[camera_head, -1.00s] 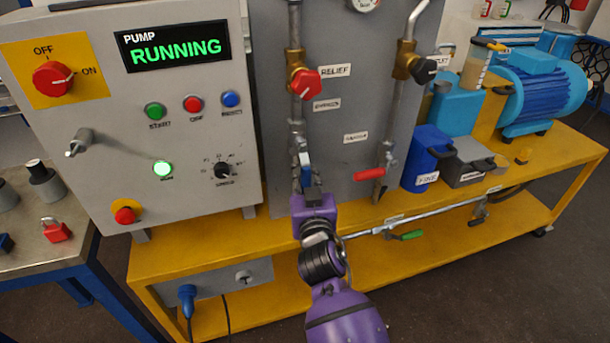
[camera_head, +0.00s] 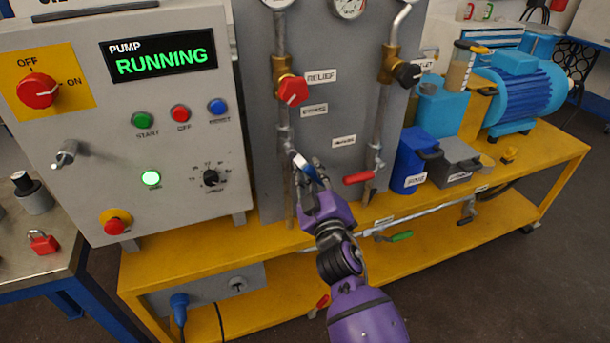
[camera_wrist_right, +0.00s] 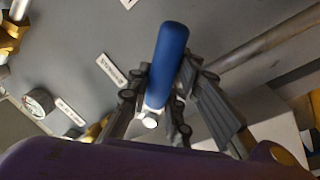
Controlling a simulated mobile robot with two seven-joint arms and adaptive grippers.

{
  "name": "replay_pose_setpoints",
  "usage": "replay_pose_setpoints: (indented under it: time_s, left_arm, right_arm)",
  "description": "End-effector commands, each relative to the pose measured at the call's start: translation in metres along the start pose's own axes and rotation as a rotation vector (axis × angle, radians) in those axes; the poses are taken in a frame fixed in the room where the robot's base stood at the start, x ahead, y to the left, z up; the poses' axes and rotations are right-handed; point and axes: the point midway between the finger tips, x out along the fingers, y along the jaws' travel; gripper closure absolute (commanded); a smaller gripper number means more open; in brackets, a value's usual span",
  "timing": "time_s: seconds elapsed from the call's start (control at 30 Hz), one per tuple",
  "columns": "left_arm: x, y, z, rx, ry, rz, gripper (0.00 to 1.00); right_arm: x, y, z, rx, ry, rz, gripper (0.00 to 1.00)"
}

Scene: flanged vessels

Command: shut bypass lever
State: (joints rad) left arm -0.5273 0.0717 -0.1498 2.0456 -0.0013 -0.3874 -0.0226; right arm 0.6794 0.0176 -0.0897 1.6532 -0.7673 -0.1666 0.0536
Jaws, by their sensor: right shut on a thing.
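The bypass lever (camera_head: 304,164) is a blue-sleeved handle on the left pipe of the grey panel, below the label that seems to read BYPASS (camera_head: 314,110). It slants down to the right from its valve on the pipe. My right gripper (camera_head: 313,181) is shut on it from below. In the right wrist view, the blue lever (camera_wrist_right: 168,62) stands between the gripper's grey fingers (camera_wrist_right: 160,98), with its rounded end sticking out beyond them. The gripper hides part of the lever in the head view. My left gripper is not in view.
A red relief knob (camera_head: 292,90) sits above on the same pipe. A red-handled lever (camera_head: 358,178) is close on the right. The control box (camera_head: 75,130) stands left, its display reading PUMP RUNNING. A green-handled valve (camera_head: 400,237) lies low on the yellow frame (camera_head: 190,240).

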Motion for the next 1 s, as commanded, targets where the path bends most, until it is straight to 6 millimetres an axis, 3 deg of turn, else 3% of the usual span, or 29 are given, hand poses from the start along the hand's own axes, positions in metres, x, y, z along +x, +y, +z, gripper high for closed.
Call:
replay_pose_setpoints:
  time_s: [0.03,0.5,1.0]
  left_arm:
    - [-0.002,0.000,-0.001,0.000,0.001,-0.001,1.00]
    - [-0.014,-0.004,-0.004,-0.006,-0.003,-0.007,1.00]
    - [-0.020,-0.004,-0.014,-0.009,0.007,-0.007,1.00]
  right_arm:
    - [0.002,0.009,0.000,-0.047,0.008,0.006,1.00]
    - [0.008,0.039,-0.011,-0.483,0.097,0.009,1.00]
    - [0.012,0.056,-0.025,-0.804,0.162,0.010,1.00]
